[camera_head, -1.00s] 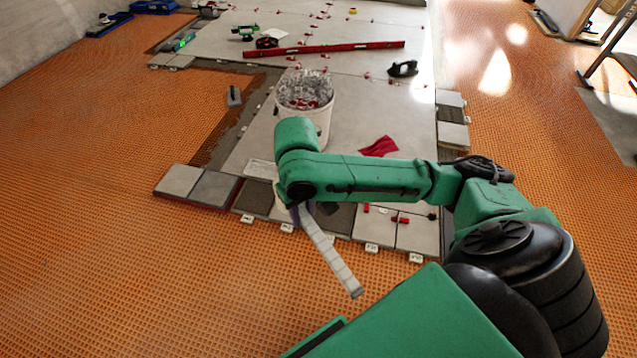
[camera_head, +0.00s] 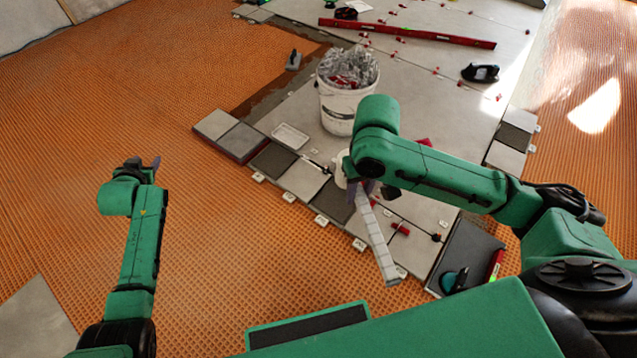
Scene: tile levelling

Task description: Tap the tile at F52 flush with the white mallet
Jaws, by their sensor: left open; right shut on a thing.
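My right gripper (camera_head: 363,187) is shut on the white mallet, whose pale banded handle (camera_head: 376,238) slants down toward the front. A white rounded part (camera_head: 341,168) beside the gripper looks like its head, partly hidden by my arm. Below is a front row of grey tiles, among them a light one (camera_head: 304,179) and a dark one (camera_head: 334,202). Small white tags (camera_head: 321,220) stand along the row's front edge; their lettering is too small to read, so I cannot tell which tile is F52. My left gripper (camera_head: 141,163) is open and empty over the orange mat at left.
A white bucket (camera_head: 338,108) of clips stands behind the row. A white tray (camera_head: 290,136) lies left of it. A red level (camera_head: 405,33) and a black suction handle (camera_head: 480,73) lie further back. A dark board (camera_head: 465,249) is at front right. Orange mat (camera_head: 60,170) is clear at left.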

